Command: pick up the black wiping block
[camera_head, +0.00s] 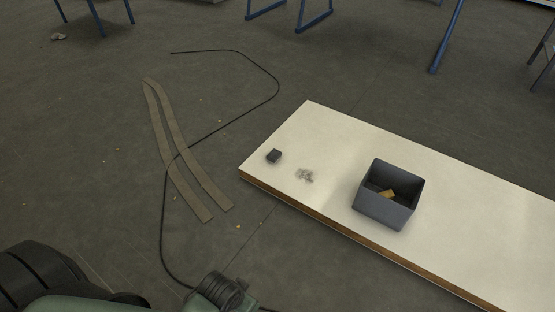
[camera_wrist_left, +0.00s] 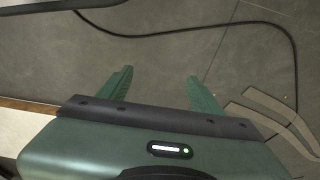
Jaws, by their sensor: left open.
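The black wiping block (camera_head: 274,156) is a small dark block lying near the left end of the pale tabletop (camera_head: 310,125) in the head view. A greyish smudge (camera_head: 305,175) is on the tabletop just right of it. In the left wrist view my left gripper (camera_wrist_left: 158,82) is open, with two green fingers apart and nothing between them. My left gripper's fingers do not show in the head view. My right gripper is in neither view.
A dark grey open bin (camera_head: 388,212) with a yellowish-brown piece (camera_head: 387,194) inside stands on the tabletop, right of the block. A black cable (camera_head: 224,125) and two flat brown strips (camera_head: 180,150) lie on the floor to the left. Blue furniture legs (camera_head: 315,15) stand at the back.

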